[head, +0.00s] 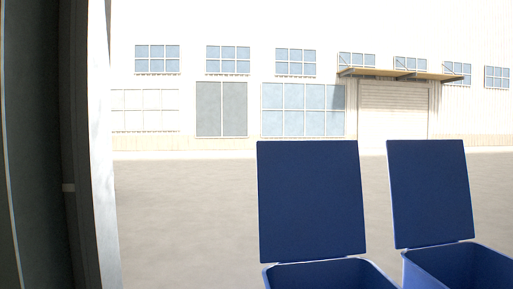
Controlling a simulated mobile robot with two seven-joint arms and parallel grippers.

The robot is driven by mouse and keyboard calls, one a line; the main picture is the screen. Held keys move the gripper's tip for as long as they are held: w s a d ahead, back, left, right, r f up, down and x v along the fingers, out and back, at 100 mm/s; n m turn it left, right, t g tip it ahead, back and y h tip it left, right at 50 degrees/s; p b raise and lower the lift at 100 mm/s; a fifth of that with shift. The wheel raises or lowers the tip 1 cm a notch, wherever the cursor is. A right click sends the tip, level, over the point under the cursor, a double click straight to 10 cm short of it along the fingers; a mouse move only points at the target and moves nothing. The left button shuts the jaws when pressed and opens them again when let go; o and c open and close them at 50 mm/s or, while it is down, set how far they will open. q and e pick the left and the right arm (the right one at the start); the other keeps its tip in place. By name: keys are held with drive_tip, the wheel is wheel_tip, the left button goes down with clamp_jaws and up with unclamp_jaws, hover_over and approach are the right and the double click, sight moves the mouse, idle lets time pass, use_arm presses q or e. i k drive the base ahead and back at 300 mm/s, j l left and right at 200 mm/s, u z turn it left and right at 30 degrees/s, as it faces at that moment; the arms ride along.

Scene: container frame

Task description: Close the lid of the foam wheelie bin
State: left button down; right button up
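Two blue wheelie bins stand side by side at the lower right of the head view. The left bin (330,275) has its blue lid (310,200) raised upright behind its opening. The right bin (465,264) also has its blue lid (431,193) standing open. The lower parts of both bins are cut off by the bottom edge. No label shows, so I cannot tell which bin is the foam one. Neither of my grippers is in view.
A dark vertical frame with a pale edge (101,150) fills the left side, close to me. Open grey ground (190,215) lies between it and the bins. A pale building (225,30) with windows and a shutter door (393,108) stands far behind.

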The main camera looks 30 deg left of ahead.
sight(310, 204)
drive_tip(key=j, duration=0.55)
drive_tip(key=i+j, duration=0.15)
drive_tip(key=j, duration=0.4)
drive_tip(key=i+j, duration=0.15)
drive_tip(key=j, duration=0.2)
drive_tip(key=i+j, duration=0.15)
drive_tip(key=j, duration=0.15)
drive_tip(key=i+j, duration=0.2)
drive_tip(key=j, duration=0.15)
